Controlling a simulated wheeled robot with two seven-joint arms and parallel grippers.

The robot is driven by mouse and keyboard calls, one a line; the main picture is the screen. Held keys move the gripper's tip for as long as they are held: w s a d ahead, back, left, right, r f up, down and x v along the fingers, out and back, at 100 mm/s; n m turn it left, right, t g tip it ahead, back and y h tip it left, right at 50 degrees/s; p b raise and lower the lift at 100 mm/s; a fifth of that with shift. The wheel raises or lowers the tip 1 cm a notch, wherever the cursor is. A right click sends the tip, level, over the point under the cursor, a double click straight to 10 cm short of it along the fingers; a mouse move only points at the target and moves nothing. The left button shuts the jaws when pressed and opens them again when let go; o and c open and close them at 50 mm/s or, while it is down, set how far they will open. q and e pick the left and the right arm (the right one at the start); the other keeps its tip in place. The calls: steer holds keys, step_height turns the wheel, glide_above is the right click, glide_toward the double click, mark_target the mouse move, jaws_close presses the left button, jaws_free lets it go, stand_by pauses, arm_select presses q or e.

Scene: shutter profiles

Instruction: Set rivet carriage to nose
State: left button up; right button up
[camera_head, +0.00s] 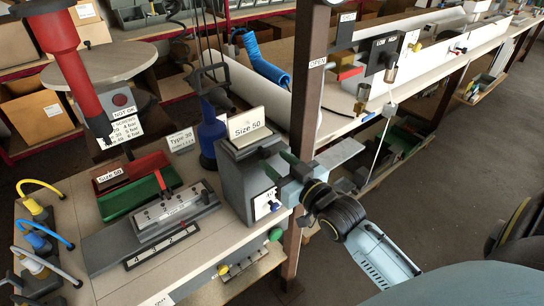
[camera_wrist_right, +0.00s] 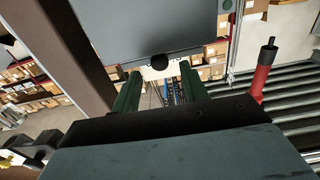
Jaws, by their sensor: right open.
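My right gripper (camera_head: 281,164) is open, with green fingers at the right side of a grey machine box (camera_head: 236,186) carrying a "Size 50" plate (camera_head: 246,122). In the right wrist view the open fingers (camera_wrist_right: 159,88) are apart with nothing between them. Beyond their tips is a black knob (camera_wrist_right: 160,62) at the edge of a grey panel (camera_wrist_right: 145,22). A low grey fixture (camera_head: 170,215) with a numbered top and a dark knob stands on the bench, left of the box. I cannot tell which part is the rivet carriage or its nose. My left gripper is not in view.
The bench holds a green tray (camera_head: 130,196), a red tray (camera_head: 118,172), a blue bottle-shaped tool (camera_head: 211,135) and coloured hoses (camera_head: 40,240) at left. A brown post (camera_head: 306,90) stands close behind my right gripper. Open floor (camera_head: 440,170) lies to the right.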

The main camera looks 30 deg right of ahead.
mark_target(255, 143)
steer(key=shift+w+a, duration=0.1)
steer(key=shift+w, duration=1.15)
jaws_close()
